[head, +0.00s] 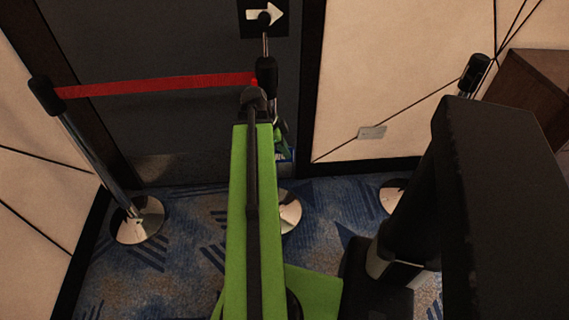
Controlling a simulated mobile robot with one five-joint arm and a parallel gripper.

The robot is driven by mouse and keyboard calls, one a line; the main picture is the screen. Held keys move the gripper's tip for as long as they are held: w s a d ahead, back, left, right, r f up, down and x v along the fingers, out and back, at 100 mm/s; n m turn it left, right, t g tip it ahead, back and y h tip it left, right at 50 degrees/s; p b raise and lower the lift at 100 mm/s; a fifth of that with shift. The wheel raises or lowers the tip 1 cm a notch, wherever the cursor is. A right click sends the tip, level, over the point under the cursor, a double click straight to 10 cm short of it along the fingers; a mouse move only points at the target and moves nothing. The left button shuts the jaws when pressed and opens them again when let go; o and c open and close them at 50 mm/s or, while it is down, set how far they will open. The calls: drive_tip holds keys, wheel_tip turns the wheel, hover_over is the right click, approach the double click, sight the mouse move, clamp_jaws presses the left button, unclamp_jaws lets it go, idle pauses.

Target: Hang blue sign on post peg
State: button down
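A small strip of blue with a pale edge (288,156), possibly part of the blue sign, shows just right of my arm's far end. The rest of it is hidden. My gripper (283,146) is there too, mostly hidden behind my green arm. I cannot tell whether it is shut on the blue thing. The middle post (266,72) stands beyond my arm, with a thin rod and a dark knob (264,18) above its black top. I cannot tell whether this knob is the peg.
A red belt (155,86) runs from the left post (80,150) to the middle post. A black sign with a white arrow (278,14) is behind the knob. Another post top (474,73) and a wooden cabinet (530,100) are at right. Patterned carpet (180,250) is clear at left.

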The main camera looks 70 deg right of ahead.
drive_tip(key=shift+w, duration=0.1)
drive_tip(key=shift+d, duration=0.1)
drive_tip(key=shift+w+d+f, duration=0.1)
drive_tip(key=shift+w+d, duration=0.25)
drive_tip(key=shift+d, duration=0.55)
drive_tip(key=shift+w+d, duration=0.35)
drive_tip(key=shift+d, duration=0.55)
drive_tip(key=shift+w+d+f, duration=0.1)
drive_tip(key=shift+w+d, duration=0.25)
drive_tip(key=shift+d, duration=0.55)
drive_tip(key=shift+w, duration=0.2)
